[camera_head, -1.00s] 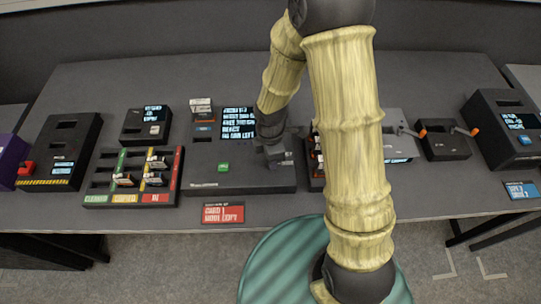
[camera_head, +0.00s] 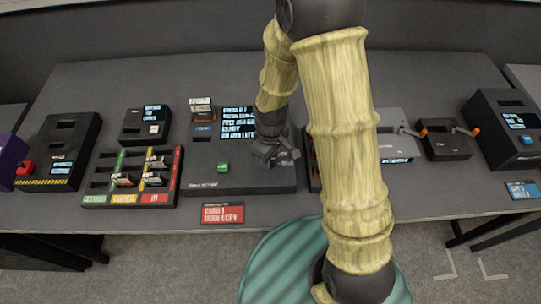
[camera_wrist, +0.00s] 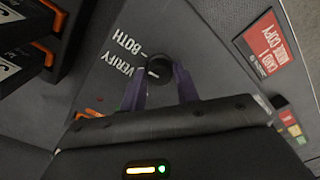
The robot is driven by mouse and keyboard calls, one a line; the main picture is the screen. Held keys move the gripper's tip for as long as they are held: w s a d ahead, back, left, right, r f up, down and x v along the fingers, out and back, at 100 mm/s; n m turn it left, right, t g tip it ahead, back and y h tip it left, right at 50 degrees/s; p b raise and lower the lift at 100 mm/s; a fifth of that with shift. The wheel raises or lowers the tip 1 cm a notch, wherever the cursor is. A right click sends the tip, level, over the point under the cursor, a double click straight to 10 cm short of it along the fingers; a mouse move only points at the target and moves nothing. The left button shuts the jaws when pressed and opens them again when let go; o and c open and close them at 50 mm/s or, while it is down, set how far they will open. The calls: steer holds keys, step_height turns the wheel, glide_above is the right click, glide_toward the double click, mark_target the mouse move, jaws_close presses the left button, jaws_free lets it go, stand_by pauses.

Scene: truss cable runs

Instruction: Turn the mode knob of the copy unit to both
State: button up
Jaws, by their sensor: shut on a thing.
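The copy unit (camera_head: 225,181) is a dark box in the middle of the table with a lit text screen (camera_head: 238,122) and a green button (camera_head: 223,167). Its mode knob (camera_wrist: 158,68) is small, round and dark with a pale mark, and shows in the wrist view. The labels "BOTH" and "VERIFY" are printed beside it; I cannot tell for sure which label the mark faces. My gripper (camera_wrist: 160,78) has its purple fingers shut on the knob, one on each side. In the head view, my gripper (camera_head: 276,156) is low over the unit's right part and hides the knob.
A red sign (camera_head: 223,214) before the unit reads "CARD 1 MODE COPY". A card rack (camera_head: 130,198) with coloured labels stands to the left. A box with orange-tipped levers (camera_head: 445,146) stands to the right. My arm hides part of the table right of the unit.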

steer(key=shift+m, duration=0.8)
steer(key=o, duration=1)
steer(key=shift+r, duration=0.15)
step_height(320, 180, up, 17)
steer(key=shift+r, duration=0.1)
